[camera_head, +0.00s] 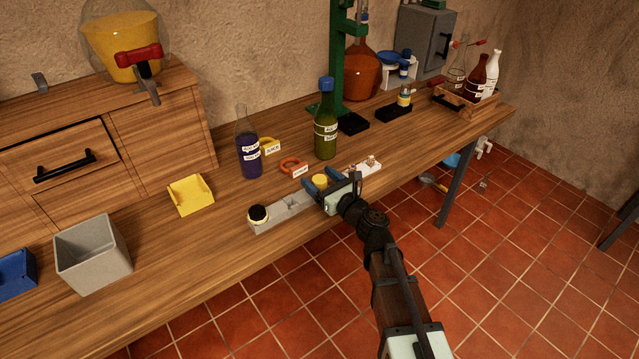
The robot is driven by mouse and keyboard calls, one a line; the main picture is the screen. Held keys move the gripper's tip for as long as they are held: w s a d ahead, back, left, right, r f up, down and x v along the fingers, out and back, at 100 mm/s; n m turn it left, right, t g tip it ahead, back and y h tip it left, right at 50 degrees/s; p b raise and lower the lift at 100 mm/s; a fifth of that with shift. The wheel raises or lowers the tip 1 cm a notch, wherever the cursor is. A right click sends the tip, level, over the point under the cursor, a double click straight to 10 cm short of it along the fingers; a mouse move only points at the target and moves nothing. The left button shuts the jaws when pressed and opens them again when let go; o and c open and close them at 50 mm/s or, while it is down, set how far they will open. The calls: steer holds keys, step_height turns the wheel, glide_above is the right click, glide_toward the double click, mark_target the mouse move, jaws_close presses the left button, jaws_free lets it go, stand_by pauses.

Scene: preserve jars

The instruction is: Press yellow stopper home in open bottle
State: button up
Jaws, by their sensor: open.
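The open bottle (248,158) stands upright on the bench, with dark purple contents, white labels and a clear, bare neck. The yellow stopper (320,179) shows as a small yellow top at the right end of the grey rack (290,204). My gripper (319,181) is open, its two blue fingers on either side of the yellow stopper. I cannot tell whether they touch it. The stopper's lower part is hidden. The bottle stands behind and to the left of my gripper.
A green bottle (326,137) with a blue stopper stands behind my gripper. A black-topped stopper (258,214) sits at the rack's left end. A red ring tag (293,166) and a yellow ring tag (268,145) lie near the open bottle. A yellow tray (190,196) is at left.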

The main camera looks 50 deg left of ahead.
steer(key=shift+a, duration=1.2)
steer(key=c, duration=1)
steer(key=shift+c, duration=0.2)
steer(key=shift+r, duration=0.1)
steer(key=shift+r, duration=4.95)
